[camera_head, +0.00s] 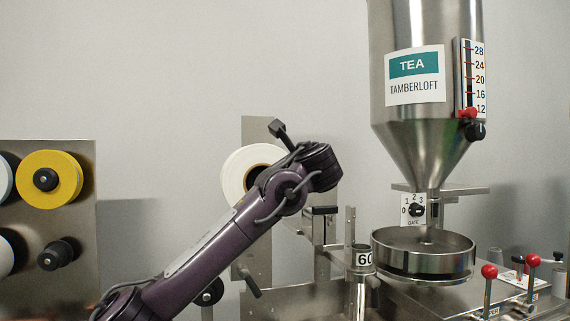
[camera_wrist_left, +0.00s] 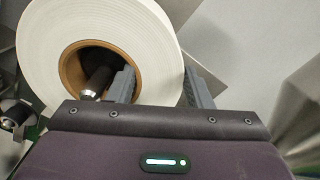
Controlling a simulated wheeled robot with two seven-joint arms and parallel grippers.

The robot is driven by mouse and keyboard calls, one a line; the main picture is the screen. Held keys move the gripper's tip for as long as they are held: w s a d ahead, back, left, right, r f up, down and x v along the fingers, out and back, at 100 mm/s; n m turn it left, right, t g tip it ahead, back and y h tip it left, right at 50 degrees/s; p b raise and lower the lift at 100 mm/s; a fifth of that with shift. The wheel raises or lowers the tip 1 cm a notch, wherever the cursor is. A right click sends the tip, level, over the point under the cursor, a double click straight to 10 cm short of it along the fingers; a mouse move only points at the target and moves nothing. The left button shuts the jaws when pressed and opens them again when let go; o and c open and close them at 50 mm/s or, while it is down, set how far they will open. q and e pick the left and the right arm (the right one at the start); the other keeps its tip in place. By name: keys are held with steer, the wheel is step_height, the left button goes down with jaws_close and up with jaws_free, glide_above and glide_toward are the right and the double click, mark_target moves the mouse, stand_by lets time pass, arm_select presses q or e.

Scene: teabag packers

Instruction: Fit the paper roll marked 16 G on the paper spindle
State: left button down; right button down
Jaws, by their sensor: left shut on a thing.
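A white paper roll (camera_head: 238,177) with a brown core stands upright in front of a metal panel, partly hidden by my left arm. In the left wrist view the roll (camera_wrist_left: 62,30) fills the upper left. My left gripper (camera_wrist_left: 158,78) is shut on its wall, one finger inside the core and the other outside the rim. A dark peg (camera_wrist_left: 97,82) with a bright tip, seemingly the paper spindle, shows inside the core opening. I cannot tell how far the roll sits over it. No 16 G mark is readable. My right gripper is not in view.
A rack (camera_head: 85,225) with a yellow roll (camera_head: 62,180) and dark pegs stands at the left. The tea hopper (camera_head: 415,145), a round steel pan (camera_head: 440,252) and red-knobbed levers (camera_head: 489,272) are at the right. A post marked 60 (camera_head: 364,259) stands near my arm.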

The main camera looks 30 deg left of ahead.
arm_select(q)
steer(key=shift+w+a+r+p, duration=0.2)
steer(key=shift+w+a+p, duration=0.3)
steer(key=shift+a+p, duration=0.05)
steer(key=c, duration=1)
jaws_free()
steer(key=o, duration=0.4)
steer(key=shift+w+d+f, duration=0.15)
steer(key=shift+c, duration=0.2)
steer(key=shift+s, duration=0.2)
steer(key=b+v, duration=0.2)
steer(key=v, duration=0.5)
steer(key=shift+s+d+b, duration=0.2)
steer(key=shift+d+b, duration=0.15)
